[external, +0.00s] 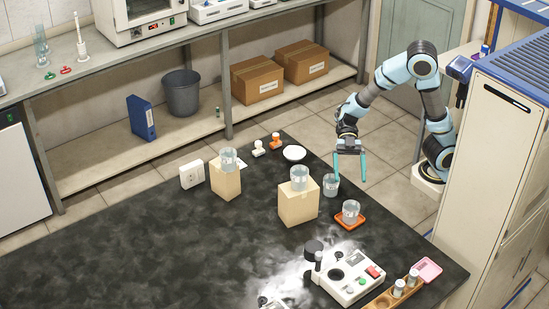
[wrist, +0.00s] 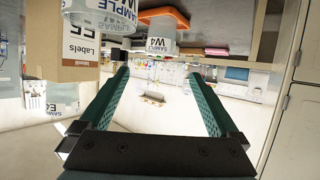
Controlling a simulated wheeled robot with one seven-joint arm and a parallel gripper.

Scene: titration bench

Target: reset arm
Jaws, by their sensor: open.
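My gripper (external: 350,174) hangs over the far right edge of the black table in the external view, fingers down, open. A clear beaker (external: 330,186) stands on the table close to its left finger; whether they touch is unclear. Another beaker (external: 350,211) sits on an orange tray (external: 362,223) in front of the gripper. In the wrist view my gripper (wrist: 157,76) has its two green fingers wide apart with nothing between them. A beaker labelled W4 (wrist: 160,46) and the orange tray (wrist: 165,14) show beyond the fingertips, upside down.
Two beakers (external: 228,159) (external: 299,179) stand on cardboard boxes (external: 225,182) (external: 298,206). A white dish (external: 294,153) lies at the far edge. A white instrument (external: 345,280) and a wooden rack (external: 390,297) stand at the front right. A tall cabinet (external: 500,150) is right of my arm.

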